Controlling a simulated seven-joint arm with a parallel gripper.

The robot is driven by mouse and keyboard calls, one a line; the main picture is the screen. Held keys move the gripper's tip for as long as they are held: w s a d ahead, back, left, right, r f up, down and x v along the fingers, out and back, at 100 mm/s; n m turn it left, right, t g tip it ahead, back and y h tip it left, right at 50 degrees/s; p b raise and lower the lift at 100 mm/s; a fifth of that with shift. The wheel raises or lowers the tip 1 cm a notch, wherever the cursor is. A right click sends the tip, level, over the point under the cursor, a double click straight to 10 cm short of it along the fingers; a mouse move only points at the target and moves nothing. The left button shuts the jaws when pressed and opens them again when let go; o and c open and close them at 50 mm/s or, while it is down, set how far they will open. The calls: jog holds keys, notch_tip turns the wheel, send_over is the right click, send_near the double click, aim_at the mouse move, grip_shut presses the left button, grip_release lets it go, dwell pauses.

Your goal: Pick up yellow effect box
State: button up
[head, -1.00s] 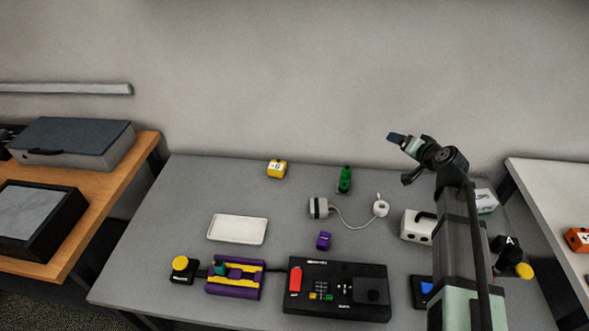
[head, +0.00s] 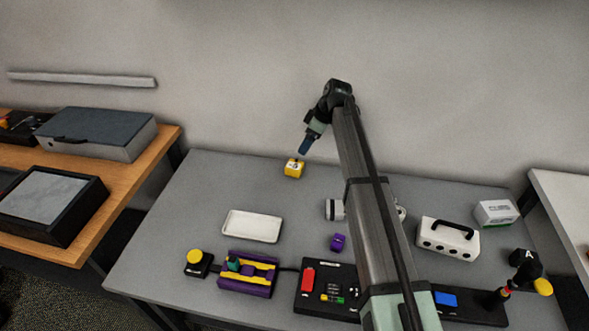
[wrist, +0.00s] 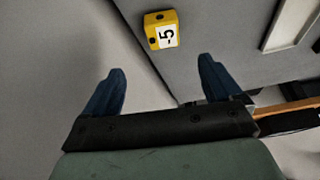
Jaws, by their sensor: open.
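The yellow effect box (head: 294,169) is a small yellow cube with a white label, standing near the back edge of the grey table. In the wrist view the yellow effect box (wrist: 161,30) shows its label reading "-5" and lies ahead of the fingertips, between their lines. My gripper (head: 303,147) hangs just above and behind the box in the head view, apart from it. In the wrist view my gripper (wrist: 162,75) has two blue fingers spread wide with nothing between them.
A white tray (head: 252,226) lies in front of the box. A purple box (head: 338,242), a purple-yellow fixture (head: 247,274) and a black panel (head: 325,290) stand nearer. A white handled box (head: 447,240) stands right. My arm hides part of the table.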

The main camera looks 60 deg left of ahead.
send_near(294, 164)
jog(key=x, duration=0.4)
jog(key=shift+w+a+f, duration=0.1)
jog(key=shift+w+f, duration=0.05)
jog(key=shift+f, duration=0.2)
jog(key=shift+s+x, duration=0.2)
jog(key=shift+x, duration=2.55)
jog(key=c, duration=1.2)
jog(key=shift+o, duration=0.2)
jog(key=shift+r, duration=0.1)
